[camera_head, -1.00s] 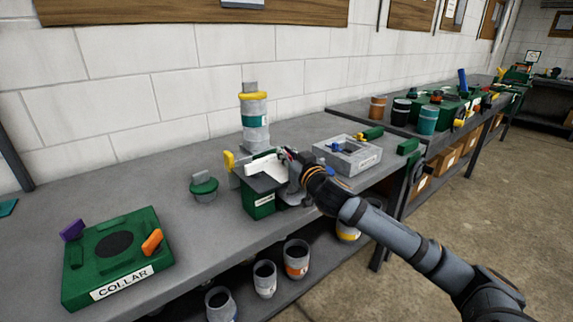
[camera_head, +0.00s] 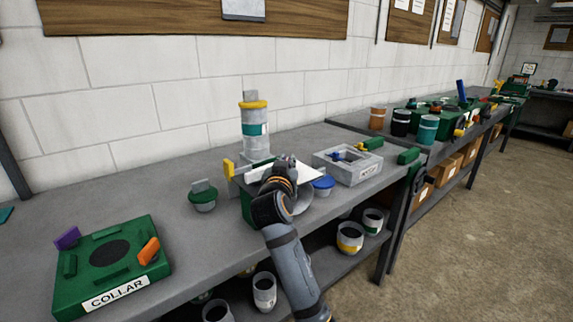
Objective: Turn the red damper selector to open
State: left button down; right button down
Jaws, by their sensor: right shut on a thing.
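My right gripper (camera_head: 283,163) reaches over the workbench to the green box with a pale sloped top (camera_head: 247,208). It is shut on a small part at the box's top. My gripper and wrist cover most of that part. I take it to be the red damper selector, but no clear red shows there now, so its angle cannot be read. A grey round duct piece (camera_head: 303,200) sits just right of my wrist. My left gripper is not in view.
A green COLLAR fixture (camera_head: 75,295) lies at the front left. A grey-green knob (camera_head: 203,196) and a tall canister (camera_head: 254,125) stand near the box. A blue-topped piece (camera_head: 323,184) and a grey block (camera_head: 318,162) lie to the right.

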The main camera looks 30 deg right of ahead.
jog(key=shift+r, duration=0.1)
dwell(0.3)
jog(key=c, duration=1.4)
grip_release()
jog(key=shift+o, duration=0.2)
